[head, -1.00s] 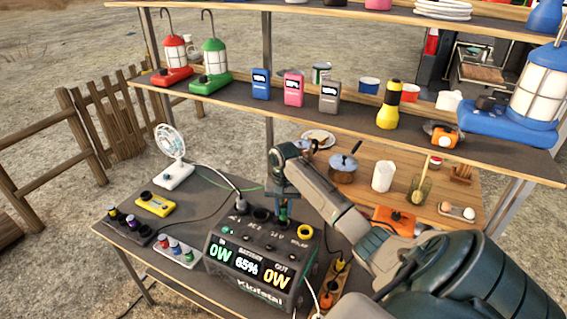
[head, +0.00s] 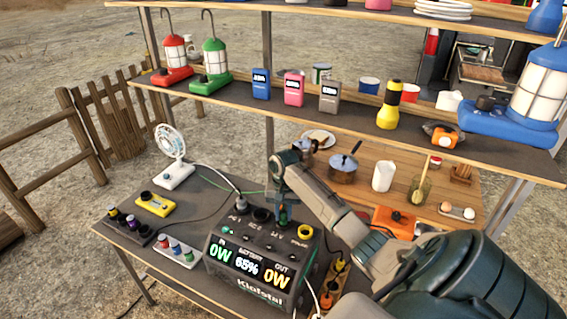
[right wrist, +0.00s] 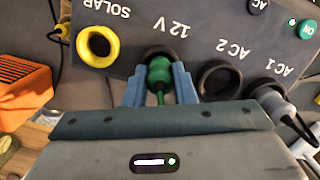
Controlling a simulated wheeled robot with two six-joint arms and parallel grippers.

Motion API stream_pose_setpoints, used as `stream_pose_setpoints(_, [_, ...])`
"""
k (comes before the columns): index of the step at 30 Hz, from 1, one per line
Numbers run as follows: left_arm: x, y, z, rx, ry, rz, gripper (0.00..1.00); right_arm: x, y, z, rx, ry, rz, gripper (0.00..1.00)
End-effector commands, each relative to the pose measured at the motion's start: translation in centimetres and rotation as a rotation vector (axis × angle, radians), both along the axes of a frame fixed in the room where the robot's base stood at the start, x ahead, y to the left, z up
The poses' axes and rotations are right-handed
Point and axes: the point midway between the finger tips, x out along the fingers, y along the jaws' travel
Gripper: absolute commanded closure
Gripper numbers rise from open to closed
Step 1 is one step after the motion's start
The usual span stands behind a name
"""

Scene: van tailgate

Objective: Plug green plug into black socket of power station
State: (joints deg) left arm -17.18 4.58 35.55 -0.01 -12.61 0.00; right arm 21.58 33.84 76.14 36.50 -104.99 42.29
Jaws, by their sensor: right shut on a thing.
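The green plug (right wrist: 158,72) is held between the two blue fingers of my right gripper (right wrist: 158,85). It also shows in the head view (head: 283,214), below the fingers. In the right wrist view the plug overlaps the dark ring of the 12V socket (right wrist: 155,50) of the power station (head: 228,268). The plug hides most of that socket, and I cannot tell how far in it is. The black AC2 socket (right wrist: 220,80) is empty beside it. My left gripper is out of view.
A white plug (right wrist: 275,104) sits in the AC1 socket. The yellow solar socket (right wrist: 97,45) is empty on the other side. A fan (head: 172,160) and a yellow power strip (head: 155,203) stand left of the station. A shelf (head: 330,108) overhangs behind.

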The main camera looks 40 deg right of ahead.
Motion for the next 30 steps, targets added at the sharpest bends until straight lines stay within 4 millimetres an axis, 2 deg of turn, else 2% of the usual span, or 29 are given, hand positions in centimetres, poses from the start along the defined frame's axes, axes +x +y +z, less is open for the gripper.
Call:
stream_pose_setpoints(13, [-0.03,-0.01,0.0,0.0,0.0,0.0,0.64,0.0,0.01,-0.65,0.0,0.0,0.0,0.98])
stream_pose_setpoints(14, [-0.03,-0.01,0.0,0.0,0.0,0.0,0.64,0.0,0.01,-0.64,0.0,0.0,0.0,0.74])
stream_pose_setpoints(17, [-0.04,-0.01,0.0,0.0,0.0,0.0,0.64,0.0,0.01,-0.64,0.0,0.0,0.0,0.55])
stream_pose_setpoints(18, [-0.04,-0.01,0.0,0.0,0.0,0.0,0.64,0.0,0.01,-0.63,0.0,0.0,0.0,0.51])
stream_pose_setpoints(26, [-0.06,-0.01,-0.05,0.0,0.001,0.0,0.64,0.01,-0.01,-0.6,-0.001,-0.001,0.0,0.51])
stream_pose_setpoints(30, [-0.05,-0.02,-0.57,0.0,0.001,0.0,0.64,0.19,-0.17,0.29,-0.002,-0.004,0.001,0.51])
